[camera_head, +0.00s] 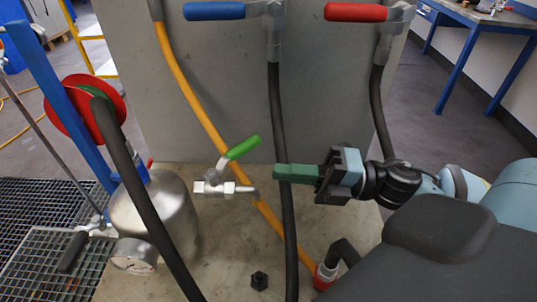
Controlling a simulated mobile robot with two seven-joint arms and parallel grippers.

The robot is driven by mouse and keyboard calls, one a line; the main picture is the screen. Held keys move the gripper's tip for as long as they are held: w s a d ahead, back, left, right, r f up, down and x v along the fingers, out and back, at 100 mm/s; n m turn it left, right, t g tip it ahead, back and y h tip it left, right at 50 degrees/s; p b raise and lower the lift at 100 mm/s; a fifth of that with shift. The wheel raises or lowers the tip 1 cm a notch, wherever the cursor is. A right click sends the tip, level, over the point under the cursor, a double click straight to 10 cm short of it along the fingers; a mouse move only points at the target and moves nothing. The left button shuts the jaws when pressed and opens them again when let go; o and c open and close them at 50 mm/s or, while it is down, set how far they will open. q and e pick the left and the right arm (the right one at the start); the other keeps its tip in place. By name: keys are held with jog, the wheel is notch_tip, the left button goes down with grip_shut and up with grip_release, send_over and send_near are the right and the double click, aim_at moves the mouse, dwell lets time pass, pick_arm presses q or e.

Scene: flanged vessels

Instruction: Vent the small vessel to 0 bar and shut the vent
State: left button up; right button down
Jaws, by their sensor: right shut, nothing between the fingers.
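The small vessel (158,212) is a shiny metal cylinder standing at the lower left. A round gauge (133,257) sits on its front; its reading is too small to tell. A valve with a black handle (72,251) is at the vessel's left side. A metal valve (222,187) with a raised, tilted green lever (243,148) is right of the vessel. I cannot tell which valve is the vent. My right gripper (277,172) is shut and empty, its green fingers pointing left, right of the green lever and apart from it. My left gripper is out of view.
A blue lever (214,11) and a red lever (356,13) are on the grey panel (330,110). A black hose (275,110) and an orange hose (190,90) hang down it. A blue frame with a red reel (75,108) stands left. A dark hose crosses before the vessel.

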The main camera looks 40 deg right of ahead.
aim_at(238, 157)
jog(key=shift+w+a+r, duration=0.15)
jog(key=shift+w+a, duration=0.05)
jog(key=shift+w, duration=0.55)
jog(key=shift+w+a+r, duration=0.15)
jog(key=shift+w+a, duration=0.1)
jog(key=shift+w, duration=0.5)
jog(key=shift+w+a+r, duration=0.15)
jog(key=shift+w+a, duration=0.05)
jog(key=shift+w, duration=0.55)
jog(key=shift+w, duration=0.1)
